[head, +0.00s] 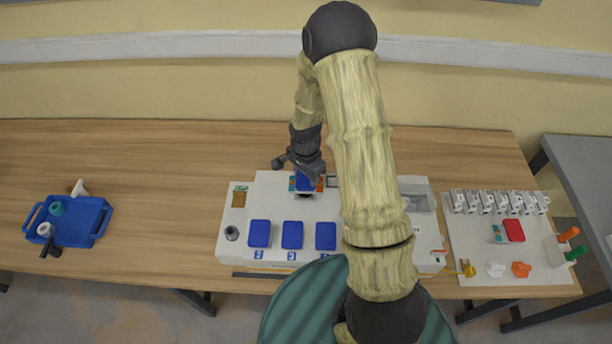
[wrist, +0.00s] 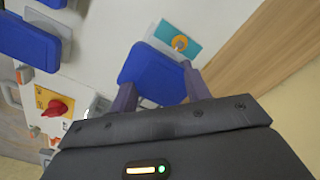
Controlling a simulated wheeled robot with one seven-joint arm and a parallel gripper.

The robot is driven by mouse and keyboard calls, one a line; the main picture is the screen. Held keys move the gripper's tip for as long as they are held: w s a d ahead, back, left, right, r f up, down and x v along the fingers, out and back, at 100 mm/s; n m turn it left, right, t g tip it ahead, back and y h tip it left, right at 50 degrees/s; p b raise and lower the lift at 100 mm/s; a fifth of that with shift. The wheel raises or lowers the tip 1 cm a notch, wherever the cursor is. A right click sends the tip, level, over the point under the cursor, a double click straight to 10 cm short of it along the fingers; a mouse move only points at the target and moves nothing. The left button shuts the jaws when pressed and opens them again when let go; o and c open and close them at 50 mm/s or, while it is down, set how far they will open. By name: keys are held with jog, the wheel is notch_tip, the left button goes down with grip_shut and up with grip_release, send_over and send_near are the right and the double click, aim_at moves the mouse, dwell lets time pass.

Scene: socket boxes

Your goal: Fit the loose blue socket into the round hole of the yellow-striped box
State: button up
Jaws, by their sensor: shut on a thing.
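My gripper (head: 305,176) points down over the rear middle of a long white box (head: 275,207) on the table. It is shut on a blue piece (head: 304,183), probably the loose socket. In the wrist view my fingers (wrist: 158,88) sit at either side of this blue piece (wrist: 152,70), close to the white surface; I cannot tell whether it touches. Three similar blue pieces (head: 292,235) are in a row along the box's front. Thin yellow-orange marks show low on its front side. No open round hole is clearly visible; my arm covers part of the box.
A blue tray (head: 88,222) with small parts stands at the far left. A white board (head: 480,245) with several switches, a red block (head: 514,230) and coloured handles lies at right. A red knob (wrist: 56,107) shows in the wrist view. The table between tray and box is clear.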

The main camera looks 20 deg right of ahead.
jog(key=shift+f, duration=0.15)
jog(key=shift+w+f+b, duration=0.1)
jog(key=shift+f+b, duration=0.65)
jog(key=shift+f, duration=0.05)
jog(key=shift+a, duration=0.1)
jog(key=shift+f+b, duration=0.6)
jog(key=shift+f, duration=0.15)
jog(key=o, duration=1.1)
jog(key=shift+r, duration=0.1)
jog(key=shift+r, duration=0.1)
